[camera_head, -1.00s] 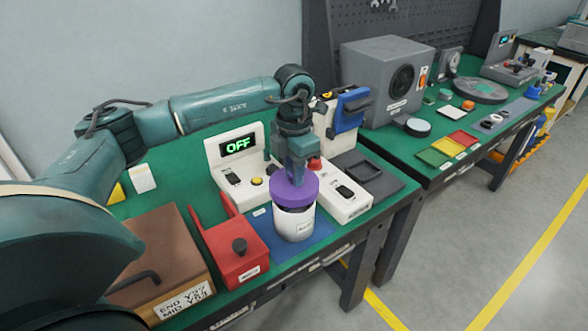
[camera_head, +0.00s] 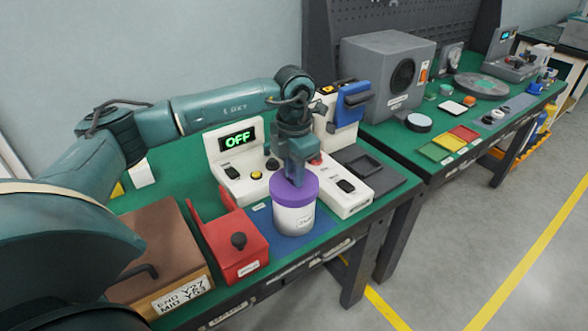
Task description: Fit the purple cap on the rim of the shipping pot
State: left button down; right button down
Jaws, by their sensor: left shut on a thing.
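The purple cap (camera_head: 294,189) sits on top of the white shipping pot (camera_head: 293,218), level as far as I can see, with no gap showing between them at the front. The pot stands upright on a blue mat (camera_head: 312,241) near the table's front edge. My left gripper (camera_head: 296,180) points down from above and is shut on the purple cap. Its fingertips are partly hidden against the cap. My right gripper is not in view.
A white device with an OFF display (camera_head: 238,141) stands just behind the pot. A red fixture with a dark knob (camera_head: 240,258) is to its left, beside a brown-topped box (camera_head: 150,250). A dark grey tray (camera_head: 363,163) lies to the right.

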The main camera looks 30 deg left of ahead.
pick_arm(q)
jog(key=shift+f+b, duration=0.85)
jog(key=shift+f, duration=0.4)
jog(key=shift+f, duration=0.1)
jog(key=c, duration=1.2)
grip_release()
notch_tip(320, 180, up, 7)
jog(key=p, duration=0.5)
